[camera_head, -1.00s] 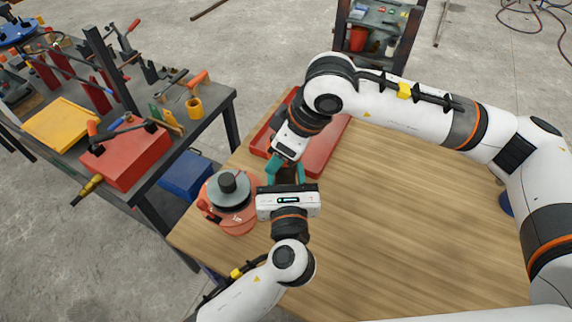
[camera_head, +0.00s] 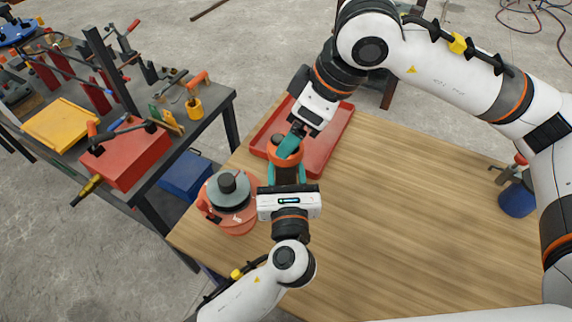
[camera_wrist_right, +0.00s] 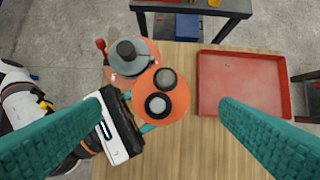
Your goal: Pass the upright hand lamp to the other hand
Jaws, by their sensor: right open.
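The hand lamp (camera_head: 286,173) is orange with dark round parts. It stands upright between the teal fingers of my left gripper (camera_head: 287,176), which is shut on it. The right wrist view shows the lamp (camera_wrist_right: 177,97) from above as an orange disc with dark round parts. My left gripper (camera_wrist_right: 141,125) reaches it from the left there. My right gripper (camera_head: 290,147) is open and empty, above and behind the lamp in the head view. Its two fingers show wide apart in the right wrist view, with the lamp between and beyond them. The lamp's lower part is hidden.
An orange device with a grey round top (camera_head: 231,195) stands on the wooden table (camera_head: 400,215) left of the lamp. An empty red tray (camera_head: 328,150) lies behind. A blue-based item (camera_head: 517,200) is at the right edge. The table's middle is clear.

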